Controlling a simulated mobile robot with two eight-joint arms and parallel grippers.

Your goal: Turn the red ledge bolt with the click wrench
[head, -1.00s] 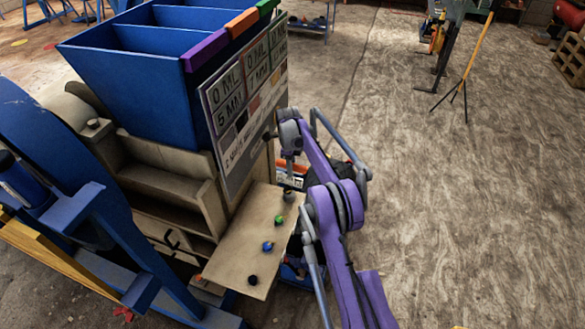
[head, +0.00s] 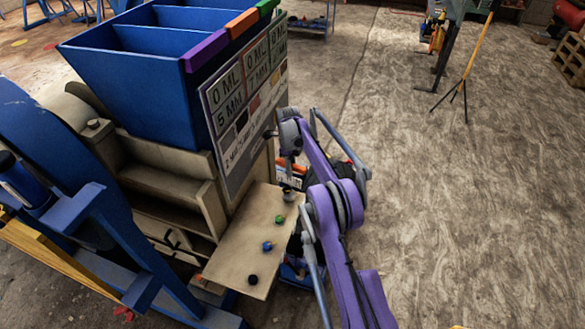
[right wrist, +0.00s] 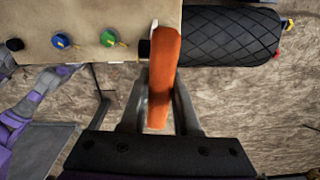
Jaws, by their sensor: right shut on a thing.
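My right gripper (right wrist: 160,108) is shut on an orange bar that I take for the click wrench (right wrist: 164,72). In the right wrist view it reaches from between the fingers to the ledge (right wrist: 88,14), with a black stub (right wrist: 144,49) beside it. Along the ledge (head: 232,250) in the head view are a black bolt (head: 253,280), a blue bolt (head: 267,246) and a green bolt (head: 279,219). A grey round part (head: 289,195) sits at the ledge's far end. I cannot make out the red bolt; the bar may hide it. My left gripper is out of view.
A black cross-hatched cylinder (right wrist: 222,36) lies right of the orange bar in the wrist view; I cannot tell whether they join. The crusher's blue hopper (head: 130,80) and label panel (head: 248,110) rise beside the ledge. Open floor (head: 470,210) lies to the right.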

